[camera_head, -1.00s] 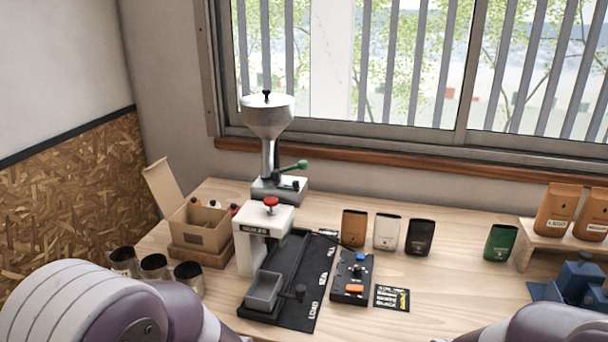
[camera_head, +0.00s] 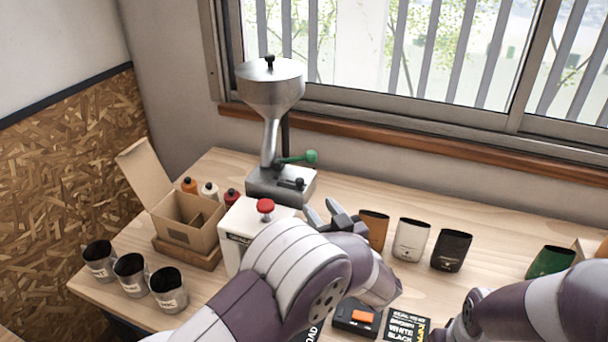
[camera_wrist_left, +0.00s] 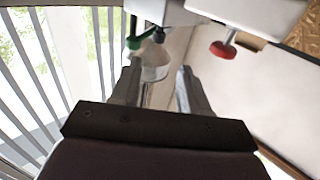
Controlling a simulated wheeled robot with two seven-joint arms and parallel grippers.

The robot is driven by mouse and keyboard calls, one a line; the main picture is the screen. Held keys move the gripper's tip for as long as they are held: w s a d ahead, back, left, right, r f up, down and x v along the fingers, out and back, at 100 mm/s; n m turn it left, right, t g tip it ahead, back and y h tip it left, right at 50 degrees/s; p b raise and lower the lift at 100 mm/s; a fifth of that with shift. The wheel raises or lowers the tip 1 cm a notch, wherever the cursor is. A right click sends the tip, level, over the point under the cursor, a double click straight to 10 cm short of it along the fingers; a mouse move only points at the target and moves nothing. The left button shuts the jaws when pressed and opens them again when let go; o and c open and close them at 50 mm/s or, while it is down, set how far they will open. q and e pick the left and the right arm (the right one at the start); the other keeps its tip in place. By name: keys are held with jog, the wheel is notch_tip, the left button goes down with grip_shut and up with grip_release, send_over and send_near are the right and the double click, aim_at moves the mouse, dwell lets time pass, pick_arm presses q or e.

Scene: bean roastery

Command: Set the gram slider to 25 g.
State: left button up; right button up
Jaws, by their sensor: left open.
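A black control box (camera_head: 356,318) with an orange button (camera_head: 362,316) stands in front of the white press. My left arm covers its rear part, and the blue knob seen there earlier is hidden. A metal hopper dispenser (camera_head: 270,85) has a green lever (camera_head: 312,156) and a small black knob on its base (camera_head: 298,183). I cannot tell which control is the gram slider; no gram scale is readable. My left gripper (camera_head: 335,212) is open and empty, right of the white press's red knob (camera_head: 265,206). In the left wrist view, its fingers (camera_wrist_left: 160,88) frame the dispenser.
The white press (camera_head: 236,243) stands close left of my left gripper. Three pouches, one brown (camera_head: 374,228), one white (camera_head: 411,239) and one black (camera_head: 452,250), stand just to its right. Metal cups (camera_head: 169,290) and a cardboard box (camera_head: 186,221) are at left. My right arm is at lower right.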

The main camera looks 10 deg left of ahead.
aim_at(301, 183)
pick_arm(q)
jog(key=p+x, duration=0.2)
jog(key=x, duration=0.9)
jog(key=shift+w+a+p, duration=0.1)
jog(key=shift+w+p, duration=0.1)
jog(key=shift+p, duration=0.2)
jog(key=shift+w+a, duration=0.15)
jog(key=shift+w+f, duration=0.15)
jog(key=shift+w, duration=0.1)
